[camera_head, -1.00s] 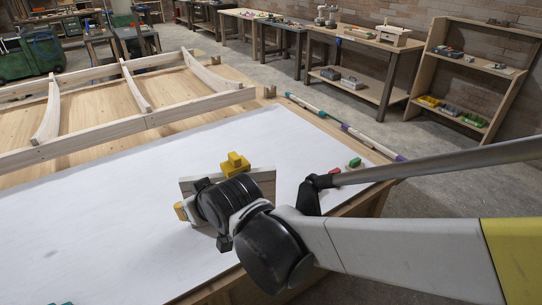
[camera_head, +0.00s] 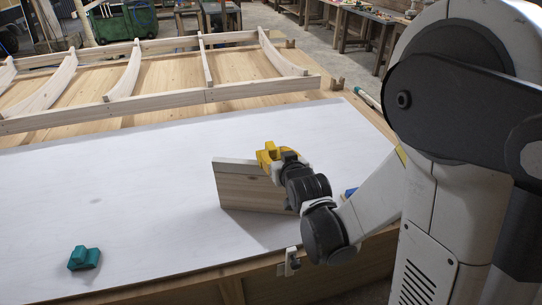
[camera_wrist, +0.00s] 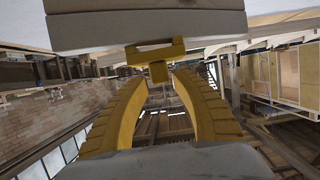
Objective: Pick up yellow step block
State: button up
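The yellow step block (camera_head: 266,152) is at the top edge of an upright wooden board (camera_head: 248,190) on the white table top. In the wrist view the yellow step block (camera_wrist: 158,52) shows just past the fingertips, against the pale board (camera_wrist: 150,28). My gripper (camera_head: 284,161) reaches it from the right. In the wrist view my gripper's yellow fingers (camera_wrist: 158,80) stand apart on either side of the block's narrow lower part. Whether they touch it is unclear. The wrist partly hides the board's right end.
A teal block (camera_head: 84,258) lies at the table's front left. A blue block (camera_head: 350,191) shows behind my arm. A wooden frame with curved ribs (camera_head: 205,97) lies behind the white surface (camera_head: 120,190). The white surface left of the board is mostly clear.

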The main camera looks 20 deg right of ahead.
aim_at(273, 152)
jog(key=b+x, duration=0.1)
jog(key=x, duration=0.4)
jog(key=shift+b, duration=0.4)
jog(key=shift+s, duration=0.1)
jog(key=shift+c, duration=0.4)
grip_shut()
